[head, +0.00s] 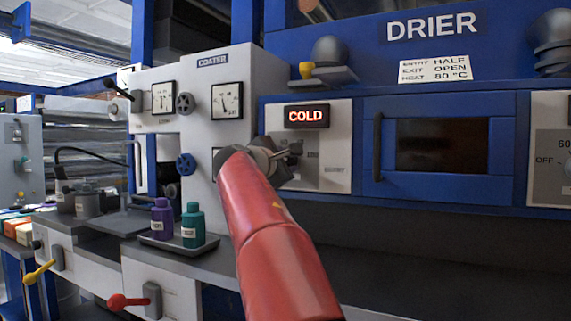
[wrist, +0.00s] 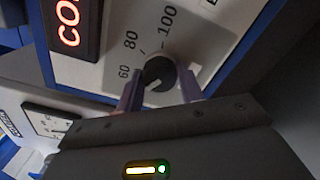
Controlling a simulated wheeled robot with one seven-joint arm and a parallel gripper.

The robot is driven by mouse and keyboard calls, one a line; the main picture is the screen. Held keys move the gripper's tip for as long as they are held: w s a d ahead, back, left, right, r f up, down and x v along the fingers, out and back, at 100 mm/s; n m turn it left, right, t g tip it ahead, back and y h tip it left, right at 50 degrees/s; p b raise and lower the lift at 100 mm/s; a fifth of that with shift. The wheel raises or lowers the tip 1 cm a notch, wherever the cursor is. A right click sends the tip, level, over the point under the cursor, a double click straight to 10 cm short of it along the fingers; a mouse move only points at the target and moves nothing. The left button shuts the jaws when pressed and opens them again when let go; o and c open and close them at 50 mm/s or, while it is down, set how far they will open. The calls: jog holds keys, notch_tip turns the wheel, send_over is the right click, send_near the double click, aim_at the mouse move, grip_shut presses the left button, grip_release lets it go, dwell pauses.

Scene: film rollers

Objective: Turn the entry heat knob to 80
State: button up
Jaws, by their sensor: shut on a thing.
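The entry heat knob (wrist: 159,73) is a dark round knob on a pale panel in the wrist view. The numbers 60, 80 and 100 show around its left and upper sides. A pale mark shows on the knob's lower left; I cannot tell exactly which number it points to. My gripper (wrist: 160,82) is shut on the knob, with one finger on each side. In the head view my gripper (head: 287,153) is at the panel under the lit red COLD sign (head: 307,116), and my arm and gripper hide the knob.
A blue drier door (head: 480,190) with a dark window and an upright handle (head: 378,147) is right of the panel. The coater (head: 202,85) stands left. Purple (head: 161,220) and teal (head: 193,226) bottles stand on a tray left of my arm. A card (head: 434,69) reads heat 80 °C.

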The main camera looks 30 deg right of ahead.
jog(key=m+b, duration=0.1)
jog(key=m, duration=0.3)
jog(key=shift+f+m, duration=0.15)
jog(key=shift+m, duration=0.25)
jog(key=shift+m+b, duration=1.75)
jog(key=shift+m, duration=4.15)
jog(key=o, duration=1)
